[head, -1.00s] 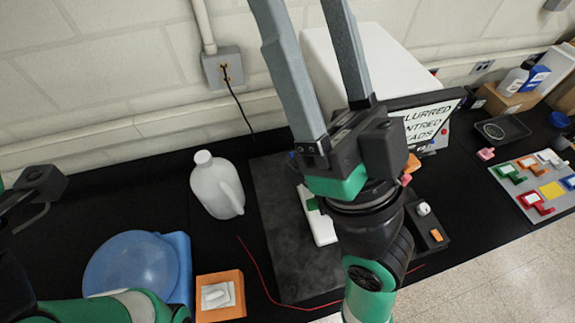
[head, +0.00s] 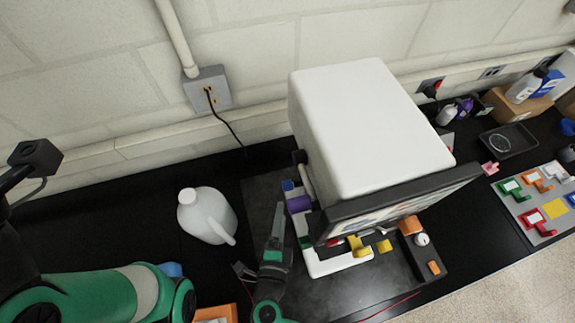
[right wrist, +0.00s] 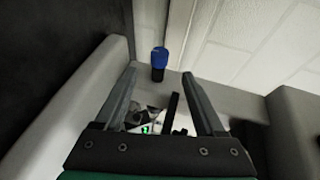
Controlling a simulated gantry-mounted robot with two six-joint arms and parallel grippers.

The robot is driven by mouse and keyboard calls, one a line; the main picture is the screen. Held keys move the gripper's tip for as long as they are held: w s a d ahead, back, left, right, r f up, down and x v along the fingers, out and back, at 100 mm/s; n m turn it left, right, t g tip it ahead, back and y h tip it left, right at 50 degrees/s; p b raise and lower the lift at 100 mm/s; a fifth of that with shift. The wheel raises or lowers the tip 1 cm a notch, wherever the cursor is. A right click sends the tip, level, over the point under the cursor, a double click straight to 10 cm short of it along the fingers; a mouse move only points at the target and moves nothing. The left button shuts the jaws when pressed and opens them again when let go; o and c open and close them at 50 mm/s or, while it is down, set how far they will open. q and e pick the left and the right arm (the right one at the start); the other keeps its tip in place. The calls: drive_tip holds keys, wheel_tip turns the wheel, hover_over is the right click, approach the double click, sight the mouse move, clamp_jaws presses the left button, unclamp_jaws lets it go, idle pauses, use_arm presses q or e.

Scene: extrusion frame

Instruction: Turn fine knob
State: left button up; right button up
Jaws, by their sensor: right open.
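A white boxy instrument (head: 375,130) with a dark-framed screen stands right of centre in the head view. Coloured parts sit around its base: a purple knob (head: 299,204), a blue one (head: 288,185), a yellow one (head: 384,246) and an orange one (head: 410,226). I cannot tell which is the fine knob. My right gripper (head: 260,236) is low, left of the instrument, apart from the purple knob. In the right wrist view its jaws (right wrist: 158,95) are open and empty, with a blue-topped dark knob (right wrist: 159,62) beyond them. My left arm shows at lower left, its fingers unseen.
A white jug (head: 206,214) stands left of my right gripper. A black box (head: 420,255) with a white knob sits right of the base. A grey board with coloured parts (head: 532,207) lies far right. Black table is clear behind the jug.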

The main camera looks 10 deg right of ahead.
sight(285, 186)
drive_tip(key=b+x, duration=0.3)
drive_tip(key=x, duration=0.7)
drive_tip(key=shift+f, duration=0.1)
drive_tip(key=shift+w, duration=0.45)
use_arm(q)
drive_tip(key=f, duration=0.3)
drive_tip(key=shift+s+a+f, duration=0.1)
drive_tip(key=shift+s+f, duration=0.25)
use_arm(e)
clamp_jaws()
